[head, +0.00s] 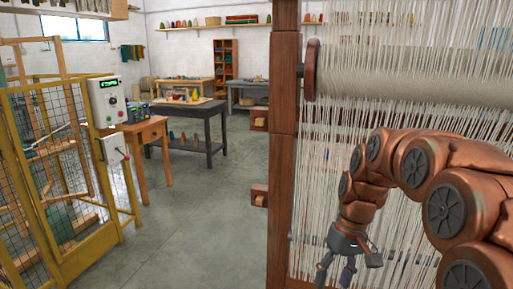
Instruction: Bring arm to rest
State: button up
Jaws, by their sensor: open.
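My copper-coloured arm reaches in from the right edge of the head view and bends down. My gripper (347,270) hangs at its end, low in the picture, with its dark fingers spread apart and nothing seen between them. The fingertips lie near the bottom edge of the view. Behind the arm stands a large loom (284,150) with a brown wooden post and many pale threads (335,130). I cannot tell how close the gripper is to the threads.
A yellow mesh cage (112,215) with a control box (105,101) stands at the left. A small wooden table (147,133) and a dark table (207,147) with cones stand beyond it. Shelves and workbenches line the back wall. The grey floor (190,225) in the middle is clear.

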jog(key=s+r+m+h+p, duration=0.1)
jog(key=s+r+p, duration=0.2)
jog(key=s, duration=1)
jog(key=s+r+m+h+p, duration=0.1)
jog(key=s+r+p, duration=0.3)
jog(key=s, duration=0.9)
jog(key=d+p, duration=0.1)
jog(key=p, duration=0.2)
jog(key=shift+r+m, duration=0.2)
jog(key=shift+m, duration=0.1)
jog(key=shift+c, duration=0.3)
jog(key=shift+c, duration=1.2)
